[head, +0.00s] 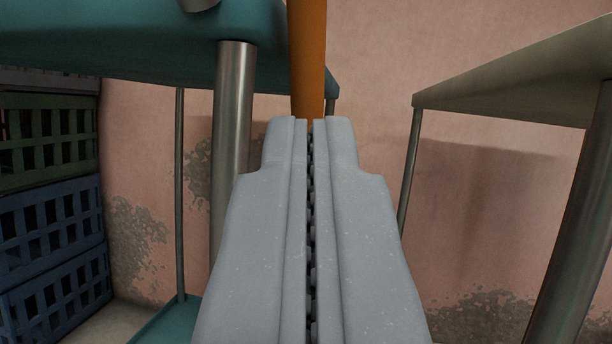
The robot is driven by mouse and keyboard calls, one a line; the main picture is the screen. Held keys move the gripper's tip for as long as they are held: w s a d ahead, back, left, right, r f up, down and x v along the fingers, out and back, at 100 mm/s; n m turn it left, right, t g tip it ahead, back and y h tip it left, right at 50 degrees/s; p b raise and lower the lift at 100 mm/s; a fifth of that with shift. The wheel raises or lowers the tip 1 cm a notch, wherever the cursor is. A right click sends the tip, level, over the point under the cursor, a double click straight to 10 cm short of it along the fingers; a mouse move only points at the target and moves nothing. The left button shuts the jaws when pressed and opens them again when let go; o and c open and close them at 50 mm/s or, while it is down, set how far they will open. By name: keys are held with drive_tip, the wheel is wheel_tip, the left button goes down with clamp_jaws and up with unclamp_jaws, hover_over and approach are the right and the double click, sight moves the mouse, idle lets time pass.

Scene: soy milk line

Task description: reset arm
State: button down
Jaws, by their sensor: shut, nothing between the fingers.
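My gripper (310,122) fills the lower middle of the head view, its two grey fingers pressed together along a dark toothed seam. It is shut and I see nothing between the fingers. An orange post (307,60) stands straight beyond the fingertips and runs out of the top of the view. Its lower end is hidden behind the fingertips, and I cannot tell whether they touch it.
A teal table (140,45) with metal legs (233,120) is at upper left. Stacked plastic crates (50,230) stand at far left. A metal-topped table (520,75) with a thick leg (580,230) is at right. A stained pink wall (470,190) closes the back.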

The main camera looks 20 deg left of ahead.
drive_tip(key=v, duration=0.5)
drive_tip(key=w+d+r+h+p, duration=0.1)
drive_tip(key=w+r, duration=0.2)
drive_tip(key=r, duration=0.4)
drive_tip(key=w+d+r+g+h, duration=0.1)
drive_tip(key=w+d+r, duration=0.15)
drive_tip(key=r, duration=0.45)
drive_tip(key=w+r+h+p, duration=0.1)
drive_tip(key=w+r, duration=0.2)
drive_tip(key=r, duration=0.3)
drive_tip(key=s+d+r+m+g+h, duration=0.1)
drive_tip(key=s+d+r+h, duration=0.1)
drive_tip(key=r, duration=0.9)
drive_tip(key=s+d+r+m+h, duration=0.1)
drive_tip(key=d+r+h, duration=0.1)
drive_tip(key=r, duration=0.9)
drive_tip(key=s+d+r+m+g+h, duration=0.2)
drive_tip(key=s+r, duration=1)
drive_tip(key=r, duration=0.4)
drive_tip(key=s+r+g, duration=0.1)
drive_tip(key=s+r, duration=0.4)
drive_tip(key=s, duration=0.6)
drive_tip(key=s+a+r+m+g+p, duration=0.1)
drive_tip(key=s+r, duration=0.5)
drive_tip(key=s, duration=0.6)
drive_tip(key=shift+a+m+p, duration=0.2)
drive_tip(key=shift+m+p, duration=0.1)
